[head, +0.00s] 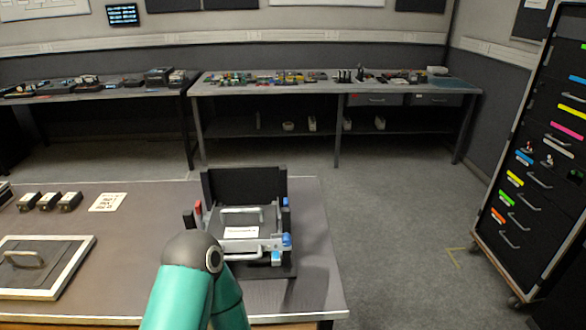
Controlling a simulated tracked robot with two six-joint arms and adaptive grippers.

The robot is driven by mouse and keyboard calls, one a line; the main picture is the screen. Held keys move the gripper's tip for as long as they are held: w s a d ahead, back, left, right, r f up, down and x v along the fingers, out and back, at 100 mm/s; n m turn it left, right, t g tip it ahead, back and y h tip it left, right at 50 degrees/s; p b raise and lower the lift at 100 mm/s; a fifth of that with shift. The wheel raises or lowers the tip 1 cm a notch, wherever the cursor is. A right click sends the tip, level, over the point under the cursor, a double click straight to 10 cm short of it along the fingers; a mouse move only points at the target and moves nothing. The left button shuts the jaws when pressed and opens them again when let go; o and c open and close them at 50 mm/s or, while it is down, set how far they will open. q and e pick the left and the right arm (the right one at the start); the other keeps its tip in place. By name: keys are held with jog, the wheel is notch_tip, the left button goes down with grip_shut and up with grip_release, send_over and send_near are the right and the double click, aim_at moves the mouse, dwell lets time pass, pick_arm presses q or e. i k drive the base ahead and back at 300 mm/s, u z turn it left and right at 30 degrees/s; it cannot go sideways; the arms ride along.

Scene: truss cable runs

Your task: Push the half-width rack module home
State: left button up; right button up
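A small black rack frame (243,184) with an upright back panel stands near the right end of the workbench. A grey half-width module (266,217) with metal bar handles and a white label (241,232) appears to sit in it; how deep it sits I cannot tell. Blue parts (287,240) are on the frame's right side and a red part (198,207) is on its left. A teal arm link of mine rises in front and covers the frame's lower left corner. Neither gripper shows.
The workbench (140,225) holds several small black blocks (48,201), a paper card (108,202) and a framed panel with a handle (70,262). Its right edge is close to the rack. A tall drawer cabinet (535,150) stands at right. Floor between is clear.

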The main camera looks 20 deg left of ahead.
aim_at(247, 228)
jog(key=z, duration=0.85)
jog(key=k, duration=1.2)
jog(key=u, duration=0.8)
jog(key=i, duration=1.25)
jog(key=z, duration=0.05)
